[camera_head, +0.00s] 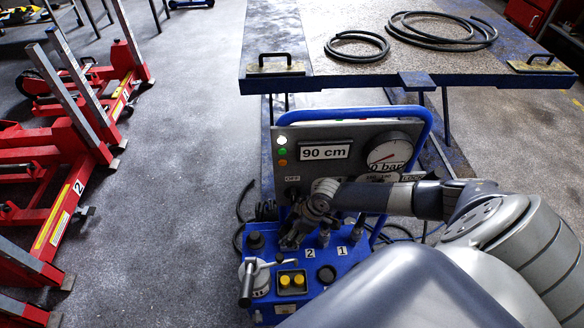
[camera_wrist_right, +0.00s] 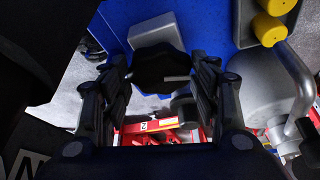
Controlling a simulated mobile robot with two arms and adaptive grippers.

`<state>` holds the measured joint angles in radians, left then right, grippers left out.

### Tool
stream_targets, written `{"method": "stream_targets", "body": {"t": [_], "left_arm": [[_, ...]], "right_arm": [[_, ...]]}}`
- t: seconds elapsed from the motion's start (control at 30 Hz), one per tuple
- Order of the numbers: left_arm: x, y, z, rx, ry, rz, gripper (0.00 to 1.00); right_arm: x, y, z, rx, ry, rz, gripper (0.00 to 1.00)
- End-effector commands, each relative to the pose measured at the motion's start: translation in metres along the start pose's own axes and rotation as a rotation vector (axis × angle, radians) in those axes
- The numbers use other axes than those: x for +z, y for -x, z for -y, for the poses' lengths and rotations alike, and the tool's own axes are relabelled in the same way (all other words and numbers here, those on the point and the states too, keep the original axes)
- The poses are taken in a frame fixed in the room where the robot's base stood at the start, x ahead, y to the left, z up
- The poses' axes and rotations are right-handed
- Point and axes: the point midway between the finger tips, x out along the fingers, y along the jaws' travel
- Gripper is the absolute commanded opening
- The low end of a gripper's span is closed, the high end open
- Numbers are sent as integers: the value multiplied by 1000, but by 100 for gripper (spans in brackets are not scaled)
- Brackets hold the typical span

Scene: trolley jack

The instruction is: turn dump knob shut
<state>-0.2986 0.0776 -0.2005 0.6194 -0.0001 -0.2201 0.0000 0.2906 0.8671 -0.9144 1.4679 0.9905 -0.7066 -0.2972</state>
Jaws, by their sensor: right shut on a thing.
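The blue control unit (camera_head: 300,315) stands on the floor under a panel reading "90 cm". My right gripper (camera_head: 289,243) points down at the top of this unit. In the right wrist view its two fingers (camera_wrist_right: 164,90) are closed on either side of a black knob (camera_wrist_right: 158,66) with a pale line on it. In the head view the gripper hides what it holds. A black knob on a grey base (camera_head: 256,240) shows just left of the gripper; I cannot tell whether it is the held one. My left gripper is not in view.
A grey lever (camera_head: 247,284) and two yellow buttons (camera_head: 292,280) sit at the unit's front. Hose fittings (camera_head: 324,236) stand to the gripper's right. A blue tube frame (camera_head: 428,125) surrounds the panel. A blue lift table (camera_head: 320,70) stands behind, red jacks (camera_head: 75,180) at left.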

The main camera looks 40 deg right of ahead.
Motion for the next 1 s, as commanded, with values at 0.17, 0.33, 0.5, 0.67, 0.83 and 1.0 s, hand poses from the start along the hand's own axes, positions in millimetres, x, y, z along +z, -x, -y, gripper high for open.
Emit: {"method": "stream_targets", "body": {"t": [0.17,0.33,0.5,0.67,0.83,1.0], "left_arm": [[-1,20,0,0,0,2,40],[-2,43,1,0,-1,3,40],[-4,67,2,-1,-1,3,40],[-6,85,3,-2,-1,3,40],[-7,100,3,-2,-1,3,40],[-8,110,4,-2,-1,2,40]], "right_arm": [[-2,4,3,30,-81,0,32],[-3,6,5,80,-205,0,32],[-4,6,7,141,-354,0,32],[-4,4,8,199,-496,0,32],[-4,3,9,261,-647,1,32],[-6,1,10,321,-790,-1,32]]}}
